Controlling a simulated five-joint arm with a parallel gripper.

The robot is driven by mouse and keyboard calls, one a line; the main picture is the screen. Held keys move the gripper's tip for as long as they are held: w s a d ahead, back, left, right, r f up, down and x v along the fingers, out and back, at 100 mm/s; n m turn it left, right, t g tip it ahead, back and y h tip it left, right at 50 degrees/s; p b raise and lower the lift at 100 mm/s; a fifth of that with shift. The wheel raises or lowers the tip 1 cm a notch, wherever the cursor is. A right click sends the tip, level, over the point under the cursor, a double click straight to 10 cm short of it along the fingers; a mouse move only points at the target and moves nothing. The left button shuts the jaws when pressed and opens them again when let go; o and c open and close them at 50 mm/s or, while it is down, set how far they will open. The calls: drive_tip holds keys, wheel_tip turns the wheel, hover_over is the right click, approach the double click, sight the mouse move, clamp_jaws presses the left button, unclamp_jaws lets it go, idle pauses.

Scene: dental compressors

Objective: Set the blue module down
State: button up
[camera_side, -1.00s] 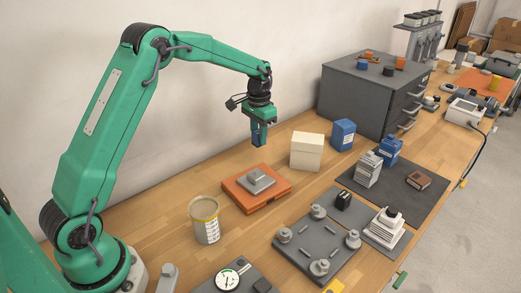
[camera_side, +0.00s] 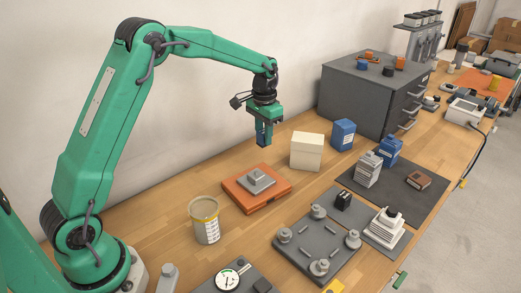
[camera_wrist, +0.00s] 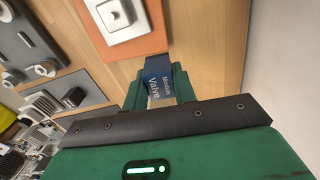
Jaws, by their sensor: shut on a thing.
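The blue module (camera_side: 261,138) is held between the fingers of my gripper (camera_side: 264,142). In the wrist view the blue module (camera_wrist: 160,78) shows a label with "Valve" on it, and the gripper (camera_wrist: 156,88) is shut around it. In the side view the gripper points down, and the module hangs above the wooden bench, behind the orange base (camera_side: 240,198) with its grey stepped block (camera_side: 257,179). The block and base also show at the top of the wrist view. The lower end of the module is partly hidden by the fingers.
A cream box (camera_side: 307,152) and a blue box (camera_side: 342,135) stand to the right of the gripper. A beige tub (camera_side: 206,228) stands in front. A grey plate (camera_side: 300,258) with several knobs lies at front right. Bare wood (camera_side: 160,222) shows left of the orange base.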

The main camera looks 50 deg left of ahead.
drive_tip(key=shift+s, duration=0.1)
drive_tip(key=shift+s+a+r, duration=0.1)
drive_tip(key=shift+s+r, duration=0.15)
drive_tip(key=shift+s, duration=0.3)
drive_tip(key=s, duration=2.3)
drive_tip(key=shift+s+d+n, duration=0.2)
drive_tip(key=shift+s+n, duration=0.15)
drive_tip(key=shift+n, duration=0.05)
drive_tip(key=shift+a+f, duration=0.1)
drive_tip(key=shift+f, duration=0.05)
drive_tip(key=a+f, duration=0.2)
drive_tip(key=a, duration=0.1)
drive_tip(key=a+f, duration=0.2)
drive_tip(key=a, duration=0.2)
drive_tip(key=a+f, duration=0.3)
drive_tip(key=a, duration=0.1)
drive_tip(key=shift+s+a, duration=0.15)
drive_tip(key=shift+a, duration=0.1)
drive_tip(key=shift+f, duration=1.95)
